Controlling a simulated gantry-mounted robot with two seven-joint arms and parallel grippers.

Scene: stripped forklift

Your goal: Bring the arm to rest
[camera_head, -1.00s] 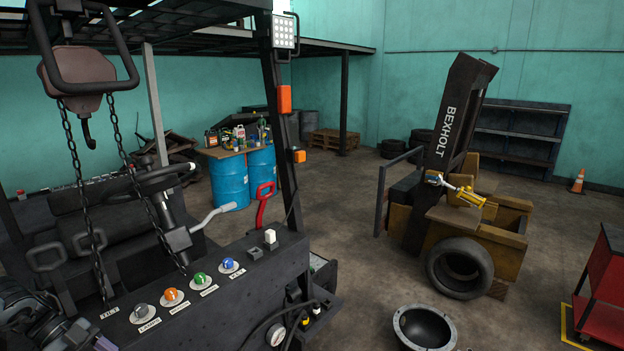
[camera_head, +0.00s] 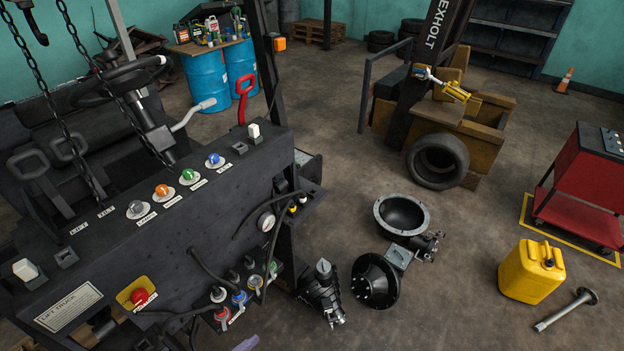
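The task names no object, only the arm. Neither of my grippers shows clearly in the head view. A small pale purple-grey piece at the bottom edge may be part of my own arm, but too little shows to tell. The dark control panel of the stripped forklift (camera_head: 205,235) fills the left and lower left, with coloured knobs along its top and a red button (camera_head: 139,296) on a yellow plate. No fingertips show, and nothing held can be seen.
Black mechanical parts (camera_head: 375,283) and a dark bowl-shaped housing (camera_head: 402,214) lie on the floor right of the panel. A yellow can (camera_head: 531,271), a metal shaft (camera_head: 566,309) and a red cart (camera_head: 580,180) stand or lie farther right. Chains (camera_head: 88,110) hang at left.

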